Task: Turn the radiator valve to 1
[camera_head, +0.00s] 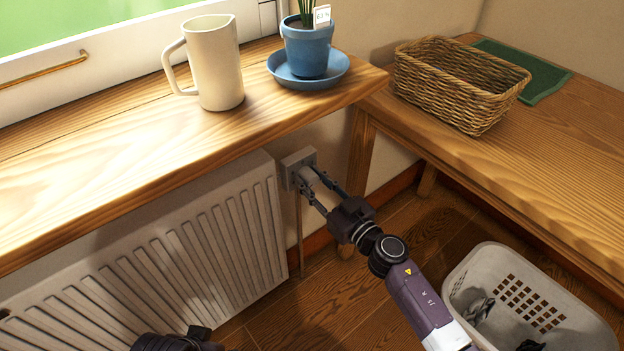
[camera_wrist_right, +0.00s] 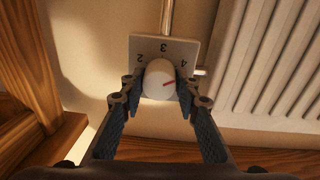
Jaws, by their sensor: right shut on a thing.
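The radiator valve is a white round knob (camera_wrist_right: 158,80) in front of a pale plate (camera_wrist_right: 190,46) with the numerals 2, 3 and 4, upside down in the right wrist view. The rest of the scale is hidden. In the head view the knob (camera_head: 312,178) is beside the radiator (camera_head: 190,260), under the wooden sill. My right gripper (camera_wrist_right: 160,88) is shut on the knob, one finger on each side. A dark part at the bottom left of the head view seems to be my left gripper (camera_head: 178,340); its fingers are unclear.
The sill (camera_head: 120,150) overhangs the valve and carries a cream jug (camera_head: 215,65) and a blue potted plant (camera_head: 307,48). A wooden bench (camera_head: 560,170) with a wicker basket (camera_head: 455,85) is at right. A pale laundry basket (camera_head: 455,285) stands on the floor. A pipe (camera_wrist_right: 167,18) meets the valve.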

